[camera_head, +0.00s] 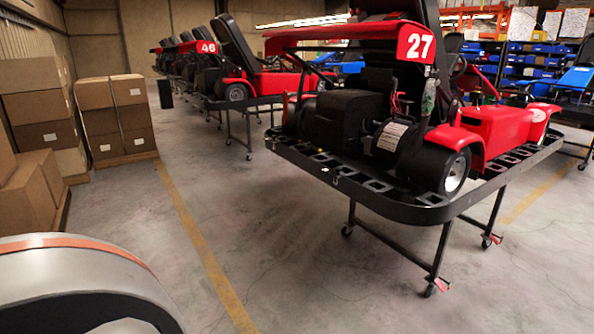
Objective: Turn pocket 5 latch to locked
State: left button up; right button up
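A red kart with number 27 (415,42) rests on a black tray-like stand (425,212) with wheeled legs. A row of slots runs along the stand's rim. A small yellowish spot (320,154) and a small light-coloured fitting (336,172) show on the rim's left part; they are too small to identify. I cannot make out a latch marked for pocket 5, nor its position. Neither of my grippers is in view.
Stacked cardboard boxes (116,118) stand at the left. More red karts (262,82) on stands line the back. Blue bins (535,68) fill shelves at the back right. The concrete floor with a yellow line (202,250) is clear between the boxes and the stand.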

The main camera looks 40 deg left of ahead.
aim_at(338, 170)
jog(key=u, duration=1.2)
jog(key=i, duration=0.25)
